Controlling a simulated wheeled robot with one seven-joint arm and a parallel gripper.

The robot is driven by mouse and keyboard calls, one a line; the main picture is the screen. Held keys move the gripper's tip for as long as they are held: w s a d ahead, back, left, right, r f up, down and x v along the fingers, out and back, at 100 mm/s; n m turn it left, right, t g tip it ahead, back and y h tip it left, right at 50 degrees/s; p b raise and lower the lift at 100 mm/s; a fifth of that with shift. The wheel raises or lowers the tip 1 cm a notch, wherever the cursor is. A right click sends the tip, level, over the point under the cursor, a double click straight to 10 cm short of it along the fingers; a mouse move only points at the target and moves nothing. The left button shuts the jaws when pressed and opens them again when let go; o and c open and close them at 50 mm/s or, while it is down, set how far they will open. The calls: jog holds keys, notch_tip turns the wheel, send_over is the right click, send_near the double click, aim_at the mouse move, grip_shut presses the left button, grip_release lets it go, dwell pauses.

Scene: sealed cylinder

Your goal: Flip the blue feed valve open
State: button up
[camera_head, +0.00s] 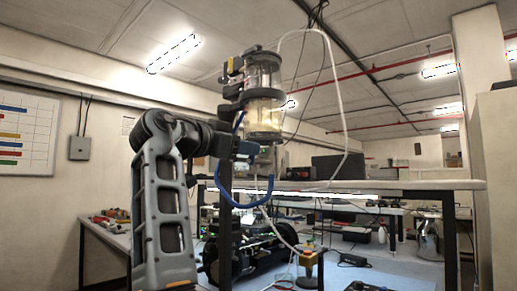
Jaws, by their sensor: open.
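A clear sealed cylinder (263,78) with dark end caps and pale yellow liquid in its lower part is held on a dark upright post. A small blue part (246,148), which looks like the feed valve, sits low beside the post, below and left of the cylinder. Its handle position is too small to tell. A blue tube (245,205) loops below it. My arm comes from the lower left, and my open gripper (231,146) is at the post, close to the blue part. I cannot tell whether they touch; the fingers are dark and partly blend with the post.
A white hose (340,95) arches from the cylinder's top down to the right. A bench shelf (420,184) with dark boxes (339,166) lies behind. Dark equipment (250,255) and a small orange-topped stand (308,258) are below.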

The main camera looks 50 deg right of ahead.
jog(key=shift+w+d+p, duration=0.15)
jog(key=shift+d+p, duration=0.25)
jog(key=shift+d, duration=2.4)
grip_shut()
